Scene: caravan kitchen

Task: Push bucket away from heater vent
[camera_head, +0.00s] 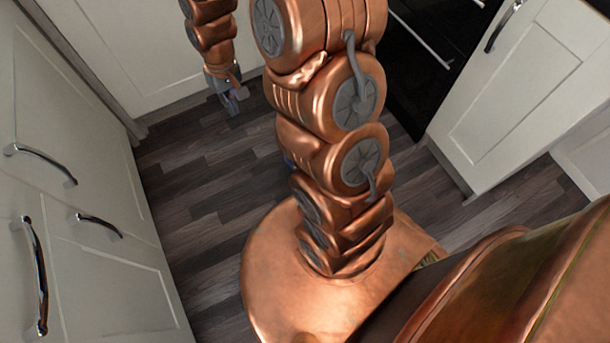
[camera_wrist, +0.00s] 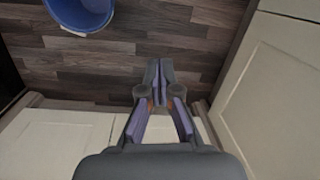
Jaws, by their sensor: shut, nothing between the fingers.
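The blue bucket (camera_wrist: 78,18) stands on the wood floor at the upper left of the wrist view, cut off by the top edge. In the head view my arm hides nearly all of it; only a small blue sliver shows beside the arm. My gripper (camera_wrist: 158,78) is shut and empty, apart from the bucket, which lies to its upper left in the wrist view. In the head view my gripper (camera_head: 232,102) hangs over the floor near the back cabinet. I cannot make out the heater vent in either view.
White cabinets with metal handles (camera_head: 42,160) line the left side, and another white cabinet (camera_head: 510,100) stands at the right. A black oven front (camera_head: 425,60) is behind my arm. Dark plank floor (camera_head: 200,180) is clear between the left cabinets and my base.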

